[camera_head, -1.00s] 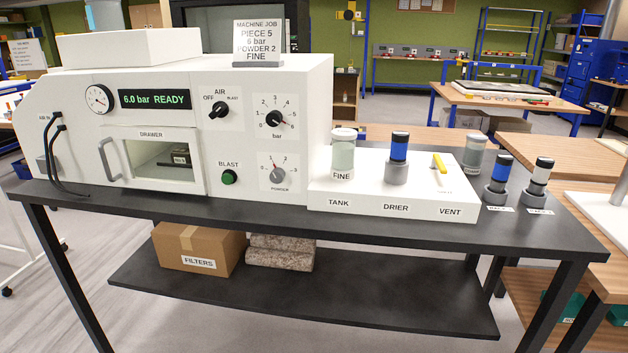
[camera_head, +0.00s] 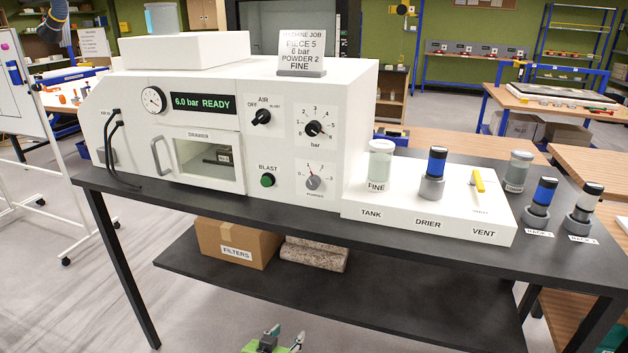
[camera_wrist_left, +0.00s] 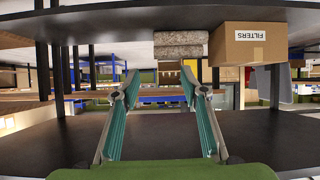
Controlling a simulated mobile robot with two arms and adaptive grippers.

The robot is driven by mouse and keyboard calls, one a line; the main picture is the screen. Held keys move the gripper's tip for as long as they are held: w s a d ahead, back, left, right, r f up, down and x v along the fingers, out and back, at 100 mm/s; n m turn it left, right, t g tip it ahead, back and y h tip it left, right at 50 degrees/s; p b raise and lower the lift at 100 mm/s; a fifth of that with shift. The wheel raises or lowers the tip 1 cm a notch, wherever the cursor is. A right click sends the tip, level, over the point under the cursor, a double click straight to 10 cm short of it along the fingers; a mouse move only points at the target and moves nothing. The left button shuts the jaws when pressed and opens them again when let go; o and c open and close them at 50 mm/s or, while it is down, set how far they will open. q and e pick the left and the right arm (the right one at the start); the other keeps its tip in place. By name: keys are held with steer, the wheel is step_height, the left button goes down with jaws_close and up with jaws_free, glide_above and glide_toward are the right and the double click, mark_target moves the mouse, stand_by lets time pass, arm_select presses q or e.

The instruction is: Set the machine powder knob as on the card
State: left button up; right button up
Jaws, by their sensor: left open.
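The powder knob (camera_head: 313,183) is a small grey knob on a white dial, low on the right of the machine's (camera_head: 360,110) front. Its pointer leans up and left, seemingly toward 1. The card (camera_head: 302,52) stands on top of the machine and reads piece 5, 6 bar, powder 2, fine. My left gripper (camera_head: 275,341) shows at the bottom edge of the head view, low in front of the table and well apart from the knob. In the left wrist view (camera_wrist_left: 160,90) its fingers are spread with nothing between them. My right gripper is not in view.
The bar knob (camera_head: 313,129) is above the powder knob, and the green blast button (camera_head: 267,180) is to its left. A white block with tank, drier and vent (camera_head: 430,215) stands at the right. The table edge and lower shelf (camera_head: 400,300) lie near my gripper.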

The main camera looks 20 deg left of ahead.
arm_select(q)
steer(key=w+r+t+p, duration=0.1)
steer(key=w+r+t, duration=0.1)
steer(key=r, duration=0.8)
steer(key=w+r+t, duration=0.1)
steer(key=w+r, duration=0.2)
steer(key=r, duration=0.7)
steer(key=n+t+p, duration=0.1)
steer(key=t, duration=0.2)
glide_toward(312, 185)
steer(key=w+p, duration=0.2)
steer(key=w, duration=0.6)
steer(key=shift+w, duration=0.15)
steer(key=c, duration=1.1)
